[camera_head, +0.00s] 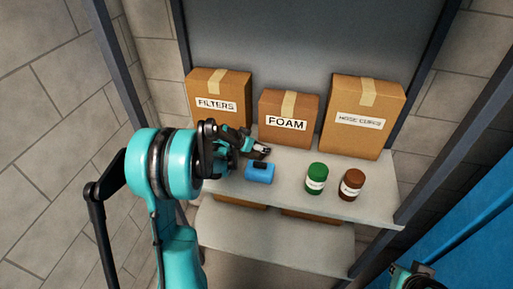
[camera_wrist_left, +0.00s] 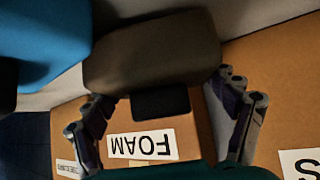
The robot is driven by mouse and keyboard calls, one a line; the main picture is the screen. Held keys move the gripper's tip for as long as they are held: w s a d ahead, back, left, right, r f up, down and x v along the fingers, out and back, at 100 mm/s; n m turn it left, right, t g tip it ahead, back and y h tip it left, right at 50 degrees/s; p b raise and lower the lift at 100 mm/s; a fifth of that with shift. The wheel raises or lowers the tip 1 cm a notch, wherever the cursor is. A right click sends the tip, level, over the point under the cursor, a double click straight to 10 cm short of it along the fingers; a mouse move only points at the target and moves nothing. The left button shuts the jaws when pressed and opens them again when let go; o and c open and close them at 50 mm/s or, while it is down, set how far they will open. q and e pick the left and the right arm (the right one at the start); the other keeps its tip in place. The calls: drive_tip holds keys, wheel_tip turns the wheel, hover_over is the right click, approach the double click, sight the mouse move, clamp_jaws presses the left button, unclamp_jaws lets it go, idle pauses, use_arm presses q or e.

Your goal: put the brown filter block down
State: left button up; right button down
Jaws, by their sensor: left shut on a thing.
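The brown filter block (camera_wrist_left: 150,48) is large in the left wrist view, with a black tab (camera_wrist_left: 160,103) on its near side. My left gripper (camera_head: 262,150) is shut on it, with a finger at each side of the block in the wrist view. In the head view the gripper is over the upper shelf, in front of the FOAM box, and largely hides the block. I cannot tell whether the block touches the shelf. A teal and dark part of my right arm's end (camera_head: 412,274) shows at the lower right edge; its fingers are unclear.
A blue block (camera_head: 260,174) with a black tab is close in front of the left gripper. A green jar (camera_head: 316,178) and a brown jar (camera_head: 352,184) stand to the right. FILTERS (camera_head: 220,92), FOAM (camera_head: 288,110) and hose boxes (camera_head: 365,105) line the back of the shelf (camera_head: 290,196).

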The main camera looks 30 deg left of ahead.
use_arm(q)
drive_tip(key=shift+f, duration=0.55)
drive_tip(key=shift+f, duration=0.1)
drive_tip(key=o, duration=1)
